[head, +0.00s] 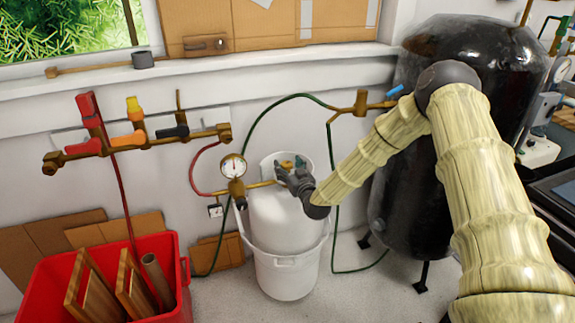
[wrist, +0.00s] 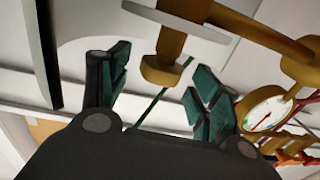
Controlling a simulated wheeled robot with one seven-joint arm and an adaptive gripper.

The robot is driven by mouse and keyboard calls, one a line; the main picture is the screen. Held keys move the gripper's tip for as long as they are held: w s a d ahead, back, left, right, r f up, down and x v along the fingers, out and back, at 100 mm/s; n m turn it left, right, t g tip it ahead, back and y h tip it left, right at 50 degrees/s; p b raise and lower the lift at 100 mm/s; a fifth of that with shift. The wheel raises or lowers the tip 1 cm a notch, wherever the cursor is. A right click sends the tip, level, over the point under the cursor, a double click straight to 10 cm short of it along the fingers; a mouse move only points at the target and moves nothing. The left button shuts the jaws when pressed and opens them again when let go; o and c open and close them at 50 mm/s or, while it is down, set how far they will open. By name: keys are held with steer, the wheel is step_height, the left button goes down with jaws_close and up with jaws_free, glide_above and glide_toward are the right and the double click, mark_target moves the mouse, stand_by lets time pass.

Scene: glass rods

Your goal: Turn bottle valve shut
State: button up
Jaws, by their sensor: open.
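The white gas bottle (head: 283,222) stands upright in a white bucket (head: 287,275) on the floor. Its brass valve (head: 288,165) is at the top, partly hidden by my gripper (head: 292,172). A pressure gauge (head: 233,167) sits on brass fittings left of the bottle. In the wrist view, my gripper (wrist: 158,88) has its two dark green fingers spread apart. A brass knob-like end (wrist: 161,71) of the fitting shows between the fingertips, with a gap on both sides. The gauge (wrist: 267,112) shows at the right there.
A brass manifold (head: 135,146) with red, orange and black handles is on the wall. A green hose (head: 258,120) loops behind the bottle. A red bin (head: 105,285) with wood pieces stands left. A large black tank (head: 400,190) stands right, behind my arm.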

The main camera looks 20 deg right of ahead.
steer(key=shift+w, duration=0.75)
steer(key=c, duration=1)
steer(key=shift+c, duration=0.2)
steer(key=shift+a+h, duration=0.1)
steer(key=shift+h, duration=0.2)
steer(key=m+h, duration=0.3)
steer(key=h, duration=0.1)
steer(key=shift+a+h, duration=0.1)
steer(key=shift+h, duration=0.3)
steer(key=shift+m+g+h, duration=1.2)
steer(key=shift+m+h, duration=0.8)
steer(key=shift+h, duration=0.6)
steer(key=shift+m+g+h, duration=0.3)
steer(key=shift+h, duration=0.1)
